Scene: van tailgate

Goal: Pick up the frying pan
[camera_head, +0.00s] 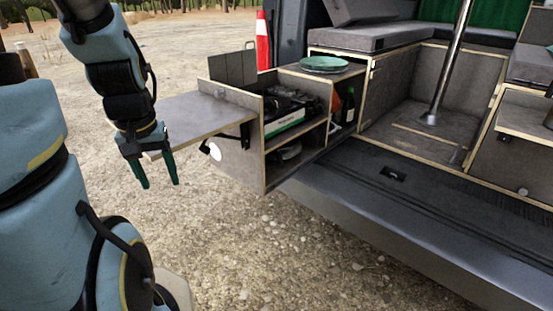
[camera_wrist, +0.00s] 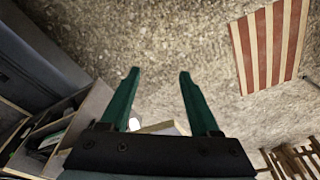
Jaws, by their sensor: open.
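A round metal item (camera_head: 288,153), which looks like the frying pan, lies in the lower open shelf of the kitchen box (camera_head: 238,168) at the van's tailgate. It is small and partly shaded, so I cannot be sure. My gripper (camera_head: 160,185) hangs fingers down in front of the fold-out side table, left of the box and well apart from the shelf. Its two green fingers are open with nothing between them. In the wrist view the open fingers (camera_wrist: 158,72) point over bare gravel, and the box's shelves show at the lower left.
The fold-out table (camera_head: 195,112) juts left from the box. A stove (camera_head: 285,112) sits in the box, with green plates (camera_head: 324,63) on top and a bottle (camera_head: 348,105) beside the shelves. The van's bumper (camera_head: 400,225) runs along the right. Gravel in front is clear.

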